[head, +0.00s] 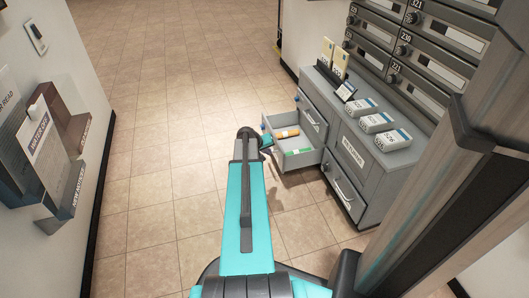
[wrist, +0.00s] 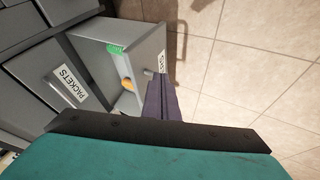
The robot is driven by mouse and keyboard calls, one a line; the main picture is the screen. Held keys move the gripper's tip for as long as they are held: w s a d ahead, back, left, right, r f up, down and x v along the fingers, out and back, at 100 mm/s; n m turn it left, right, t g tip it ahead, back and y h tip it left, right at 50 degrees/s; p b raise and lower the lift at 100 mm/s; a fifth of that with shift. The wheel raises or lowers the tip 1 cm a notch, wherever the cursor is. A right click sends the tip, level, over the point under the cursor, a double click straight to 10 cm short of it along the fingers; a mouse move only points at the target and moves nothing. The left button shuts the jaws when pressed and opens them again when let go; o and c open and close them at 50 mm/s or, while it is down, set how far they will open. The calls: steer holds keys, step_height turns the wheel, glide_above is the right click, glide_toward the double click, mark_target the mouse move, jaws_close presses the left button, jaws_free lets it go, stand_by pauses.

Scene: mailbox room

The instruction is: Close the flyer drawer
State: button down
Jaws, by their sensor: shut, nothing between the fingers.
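The open drawer (head: 297,158) is pulled out of the grey cabinet, its front panel toward the left. It holds an orange item (head: 287,133) and a green item (head: 298,151). My gripper (head: 267,141), partly hidden by my arm, is at the outside of the drawer's front. In the wrist view the drawer front (wrist: 153,52) has a small handle (wrist: 149,73) and a partly visible label too slanted to read surely. The shut, empty fingers (wrist: 158,84) are close by the handle; I cannot tell whether they touch.
The grey cabinet (head: 366,162) has another, closed drawer (head: 345,188) and several white stacks on top. Mailboxes (head: 425,55) rise behind it. A leaflet rack (head: 50,150) hangs on the left wall. The tiled floor (head: 165,150) left of the drawer is clear.

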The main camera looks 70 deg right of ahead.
mark_target(280, 152)
steer(key=shift+s+d+f+b, duration=0.1)
steer(key=shift+s+d+b, duration=0.65)
steer(key=shift+s+d, duration=0.8)
steer(key=shift+a, duration=0.15)
